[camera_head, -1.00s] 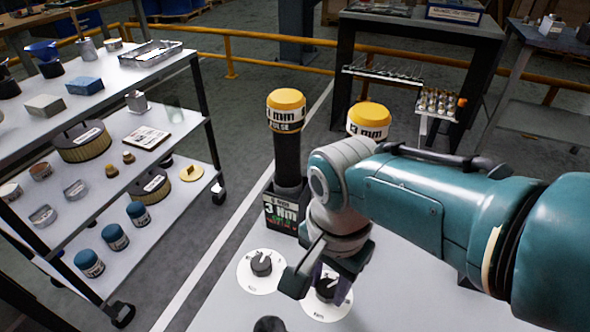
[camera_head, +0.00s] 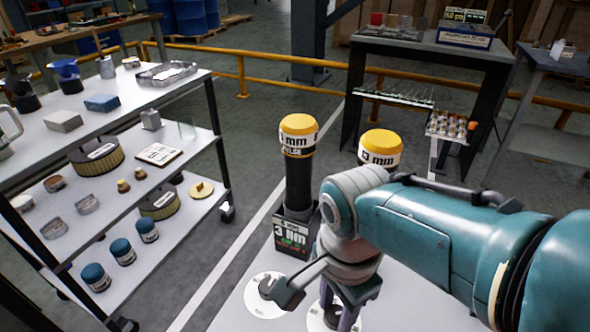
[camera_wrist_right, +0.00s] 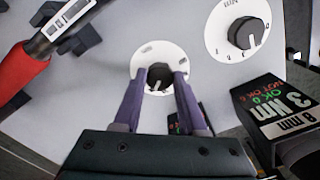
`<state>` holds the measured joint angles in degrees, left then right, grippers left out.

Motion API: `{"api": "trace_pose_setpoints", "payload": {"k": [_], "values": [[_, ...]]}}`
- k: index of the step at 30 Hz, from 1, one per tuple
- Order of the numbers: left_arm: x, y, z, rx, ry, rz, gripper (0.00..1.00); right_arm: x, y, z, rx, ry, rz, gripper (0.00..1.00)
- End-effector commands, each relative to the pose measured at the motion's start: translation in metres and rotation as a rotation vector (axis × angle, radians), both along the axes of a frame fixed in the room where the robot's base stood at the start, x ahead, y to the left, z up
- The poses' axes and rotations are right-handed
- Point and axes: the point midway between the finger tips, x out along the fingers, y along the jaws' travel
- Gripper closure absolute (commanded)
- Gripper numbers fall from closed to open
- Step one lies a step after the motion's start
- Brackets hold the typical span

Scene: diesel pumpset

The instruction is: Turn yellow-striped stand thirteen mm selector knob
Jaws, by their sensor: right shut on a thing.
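My right gripper (camera_wrist_right: 161,72) is shut on a dark selector knob (camera_wrist_right: 160,76), one purple finger on each side. The knob sits on a round white dial (camera_wrist_right: 145,55) on a pale flat top. In the head view my right gripper (camera_head: 338,312) points down at this dial, which is partly cut off by the lower edge. A second white dial (camera_head: 256,296) lies to its left; it shows whole with its dark knob (camera_wrist_right: 246,32) in the wrist view. Two yellow-capped dark stands (camera_head: 298,135) (camera_head: 380,150) rise behind, labelled "3 mm" as far as legible. My left gripper is not in view.
A dark box marked "3 Nm" (camera_head: 292,234) stands close to the dials. A red-handled tool (camera_wrist_right: 22,68) lies on the other side in the wrist view. A shelf cart (camera_head: 150,100) stands at the left, with clear floor between.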

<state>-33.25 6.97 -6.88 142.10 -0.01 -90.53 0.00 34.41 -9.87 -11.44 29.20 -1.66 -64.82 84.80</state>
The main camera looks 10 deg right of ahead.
Motion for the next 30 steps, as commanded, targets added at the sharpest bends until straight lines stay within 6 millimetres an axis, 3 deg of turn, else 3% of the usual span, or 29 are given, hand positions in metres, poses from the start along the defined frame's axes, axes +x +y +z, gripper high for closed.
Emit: {"api": "trace_pose_setpoints", "payload": {"k": [2,3,10,20,30], "values": [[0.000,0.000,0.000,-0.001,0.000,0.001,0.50,0.000,0.000,0.000,-0.002,-0.001,0.001,1.00],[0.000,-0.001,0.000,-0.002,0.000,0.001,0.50,0.001,-0.001,0.000,-0.002,-0.002,0.002,0.55],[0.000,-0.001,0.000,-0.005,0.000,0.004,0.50,0.000,0.000,0.000,-0.001,0.000,0.002,0.29],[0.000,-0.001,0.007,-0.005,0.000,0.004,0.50,0.000,0.000,0.008,0.000,-0.001,0.001,0.29],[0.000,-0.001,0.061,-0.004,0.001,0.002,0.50,0.000,0.000,0.073,0.001,-0.002,0.002,0.29]]}}
